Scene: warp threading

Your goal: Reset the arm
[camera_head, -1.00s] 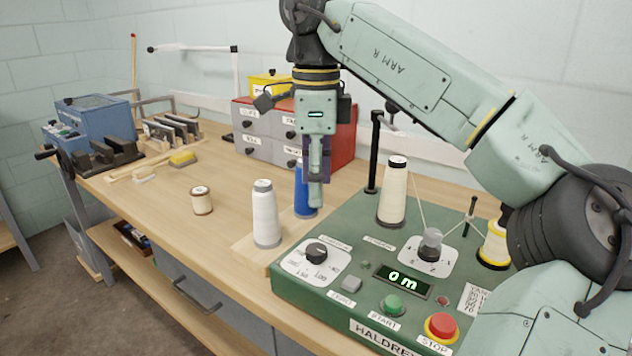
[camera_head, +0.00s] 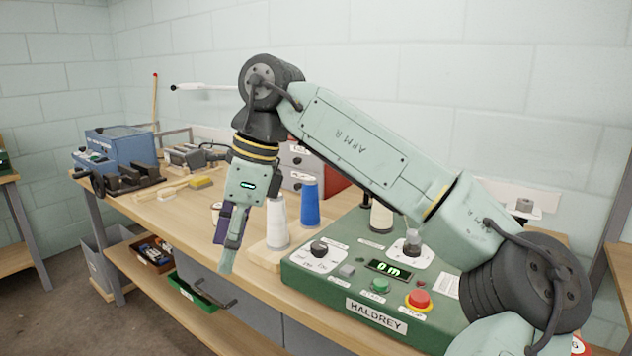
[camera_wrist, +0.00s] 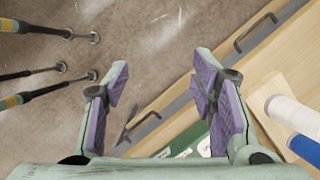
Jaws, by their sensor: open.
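My gripper (camera_head: 228,238) hangs fingers-down in front of the bench's front edge in the head view, left of the white cone. In the wrist view my gripper (camera_wrist: 160,98) is open, its purple pads wide apart with nothing between them. Below it are the floor, the bench edge and a drawer handle. My arm reaches across the picture from the lower right, over the green winding machine (camera_head: 330,282).
A white cone (camera_head: 277,222) and a blue cone (camera_head: 310,203) stand right of my gripper. The green machine shows 0 m. A blue box (camera_head: 120,146) stands at the bench's far left. The floor (camera_head: 60,318) in front is clear.

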